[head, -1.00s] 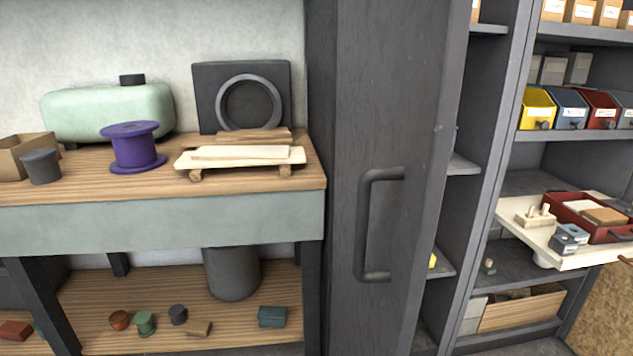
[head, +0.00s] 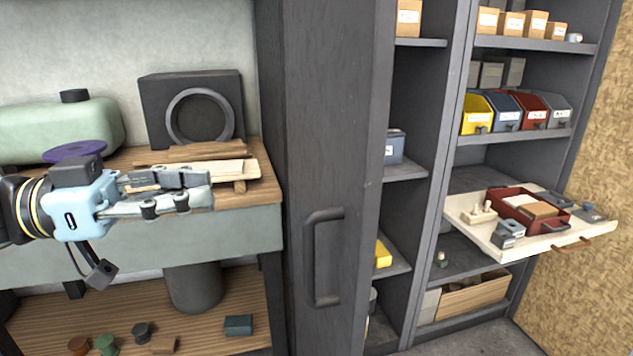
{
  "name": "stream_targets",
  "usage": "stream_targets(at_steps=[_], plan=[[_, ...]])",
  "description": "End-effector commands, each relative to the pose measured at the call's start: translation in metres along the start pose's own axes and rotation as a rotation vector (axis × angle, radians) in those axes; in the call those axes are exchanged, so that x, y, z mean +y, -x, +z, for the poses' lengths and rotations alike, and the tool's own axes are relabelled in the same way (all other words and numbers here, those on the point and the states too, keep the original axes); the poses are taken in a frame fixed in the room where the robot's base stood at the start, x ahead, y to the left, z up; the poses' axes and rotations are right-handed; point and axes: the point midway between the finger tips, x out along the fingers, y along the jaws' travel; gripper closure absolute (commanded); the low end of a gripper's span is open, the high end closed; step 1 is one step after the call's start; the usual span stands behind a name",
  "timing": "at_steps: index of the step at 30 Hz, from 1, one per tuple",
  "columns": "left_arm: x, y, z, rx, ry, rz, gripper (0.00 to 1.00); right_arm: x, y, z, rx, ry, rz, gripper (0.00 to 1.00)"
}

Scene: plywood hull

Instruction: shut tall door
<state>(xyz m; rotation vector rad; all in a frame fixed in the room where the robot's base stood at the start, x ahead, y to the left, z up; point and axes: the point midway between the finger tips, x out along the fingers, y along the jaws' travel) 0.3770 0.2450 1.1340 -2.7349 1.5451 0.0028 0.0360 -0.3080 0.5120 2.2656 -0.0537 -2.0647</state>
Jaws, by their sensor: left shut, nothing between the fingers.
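The tall door (head: 330,130) is a dark grey panel in the middle of the head view. It stands open, and the shelves of the tall cabinet (head: 405,172) show to its right. A dark bar handle (head: 312,258) is upright on the door's face. My left gripper (head: 205,190) has come in from the left, over the workbench. Its fingers are together and empty, pointing right, and apart from the door, to the left of and above the handle. My right gripper is not in the picture.
The workbench (head: 235,232) with a purple spool (head: 75,151), a wooden stand and a dark ring block (head: 195,108) lies left of the door. A pulled-out cream tray (head: 480,238) with a red box juts from the right shelves.

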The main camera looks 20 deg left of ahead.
Motion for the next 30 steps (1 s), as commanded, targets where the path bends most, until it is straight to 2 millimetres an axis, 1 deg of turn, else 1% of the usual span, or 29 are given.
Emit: stream_targets(at_steps=[1,5,12,14,20,30], plan=[[0.0,-0.005,0.006,0.003,-0.002,0.001,1.0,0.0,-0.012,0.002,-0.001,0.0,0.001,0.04],[0.0,-0.018,0.008,0.005,-0.005,-0.001,1.0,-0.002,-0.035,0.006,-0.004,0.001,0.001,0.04],[-0.001,-0.045,0.005,0.01,-0.007,-0.006,1.0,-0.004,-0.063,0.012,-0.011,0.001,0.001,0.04],[0.0,-0.05,0.0,0.016,-0.005,-0.002,1.0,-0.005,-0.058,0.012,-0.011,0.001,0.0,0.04],[-0.001,-0.07,-0.001,0.011,-0.002,-0.006,1.0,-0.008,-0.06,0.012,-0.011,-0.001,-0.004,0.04],[-0.001,-0.109,-0.004,0.011,0.001,-0.005,1.0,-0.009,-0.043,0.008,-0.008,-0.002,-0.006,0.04]])
